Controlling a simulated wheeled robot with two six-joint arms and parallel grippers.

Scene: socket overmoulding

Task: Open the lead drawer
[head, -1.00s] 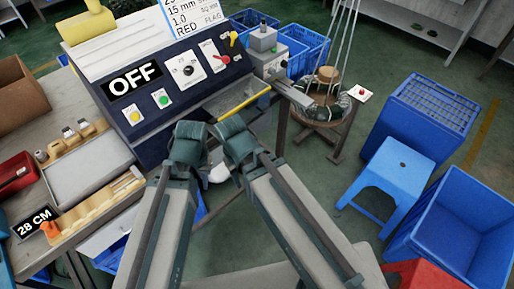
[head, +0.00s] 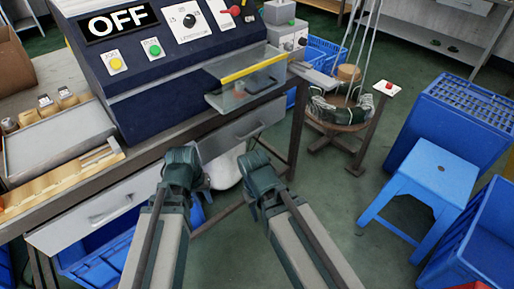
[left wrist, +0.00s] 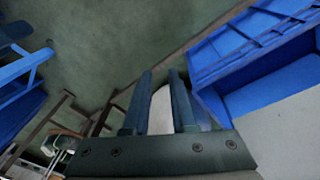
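Two grey drawer fronts sit under the workbench in the head view. The left drawer (head: 90,220) has a bar handle (head: 112,211); the right drawer (head: 222,142), below the machine, has a smaller handle (head: 248,131). Both look shut, and no label shows which is the lead drawer. My left gripper (head: 204,188) is in front of the bench, between the two drawers and apart from both handles. The left wrist view shows its fingers (left wrist: 160,78) parallel, open and empty.
A machine (head: 175,75) with an OFF sign stands on the bench. A blue crate (head: 85,262) is below the left drawer, and a pale rounded object (head: 227,168) is under the bench. A blue stool (head: 425,185) stands right. Green floor between is clear.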

